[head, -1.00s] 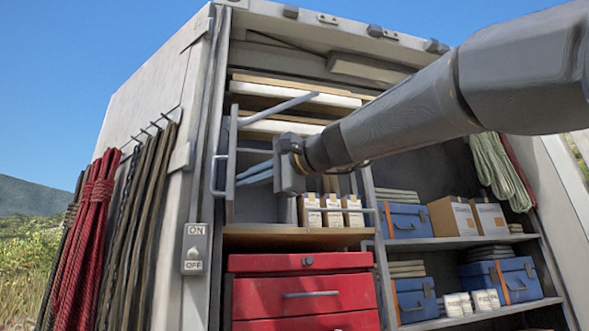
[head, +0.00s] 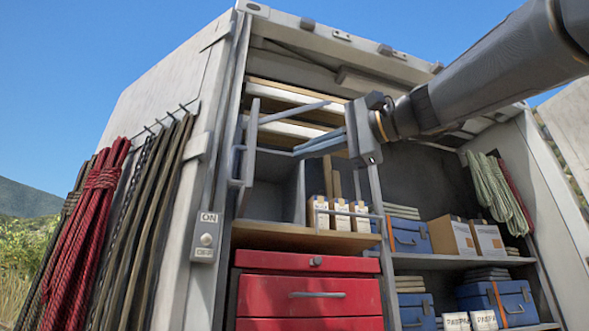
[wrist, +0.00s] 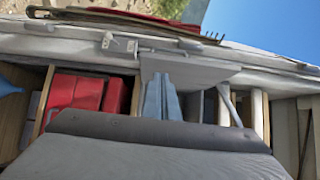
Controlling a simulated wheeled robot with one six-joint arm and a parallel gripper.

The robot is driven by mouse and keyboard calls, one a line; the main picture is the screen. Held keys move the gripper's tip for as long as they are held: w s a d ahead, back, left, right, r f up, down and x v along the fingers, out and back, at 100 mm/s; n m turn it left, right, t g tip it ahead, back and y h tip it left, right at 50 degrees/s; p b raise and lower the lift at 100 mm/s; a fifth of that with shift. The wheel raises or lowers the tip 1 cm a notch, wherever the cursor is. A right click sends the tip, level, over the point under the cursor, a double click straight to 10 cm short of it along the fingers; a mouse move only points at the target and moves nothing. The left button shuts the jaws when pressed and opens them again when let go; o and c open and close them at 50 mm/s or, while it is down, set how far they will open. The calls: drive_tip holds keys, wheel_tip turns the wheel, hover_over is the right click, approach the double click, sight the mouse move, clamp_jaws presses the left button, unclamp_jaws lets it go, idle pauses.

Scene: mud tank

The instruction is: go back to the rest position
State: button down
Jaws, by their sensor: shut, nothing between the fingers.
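My gripper (head: 298,150) is in front of the upper left part of the open truck body, with its two blue-grey fingers together and pointing left. Nothing shows between them. In the head view my arm comes in from the upper right. An open grey door (head: 249,155) with a handle stands just left of the fingertips. In the wrist view the shut fingers (wrist: 161,88) overlap a pale grey panel (wrist: 200,70). I cannot tell whether they touch it.
Red drawers (head: 318,294) sit below a wooden shelf (head: 275,236) carrying several small boxes (head: 340,214). Shelves with blue cases (head: 408,236) and cartons are at right. Ropes (head: 95,215) and an ON/OFF switch (head: 206,238) are at left. Open sky lies above.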

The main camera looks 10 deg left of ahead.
drive_tip(key=w+d+f+m+h, duration=0.1)
drive_tip(key=w+d+f+h, duration=0.2)
drive_tip(key=f, duration=0.8)
drive_tip(key=w+d+f+m+h, duration=0.15)
drive_tip(key=w+f, duration=0.45)
drive_tip(key=f, duration=0.6)
drive_tip(key=w+d+f+h, duration=0.3)
drive_tip(key=w+f, duration=0.1)
drive_tip(key=f, duration=0.7)
drive_tip(key=s+d+f+n+g+h, duration=0.1)
drive_tip(key=d+f+h, duration=0.15)
drive_tip(key=f, duration=0.85)
drive_tip(key=s+d+f+g+h, duration=0.15)
drive_tip(key=d+f, duration=0.25)
drive_tip(key=f, duration=0.7)
drive_tip(key=s+d+f+n+g+h, duration=0.2)
drive_tip(key=s+d+f, duration=0.4)
drive_tip(key=s+f, duration=0.4)
drive_tip(key=s+d+f+n+g+h, duration=0.2)
drive_tip(key=s+d+f, duration=0.4)
drive_tip(key=s+f, duration=0.5)
wheel_tip(320, 180, down, 5)
drive_tip(key=shift+s+f+n+h, duration=0.15)
drive_tip(key=shift+s+n+h, duration=0.1)
drive_tip(key=shift+n+h, duration=0.6)
drive_tip(key=shift+d+g, duration=0.1)
drive_tip(key=shift+g, duration=0.15)
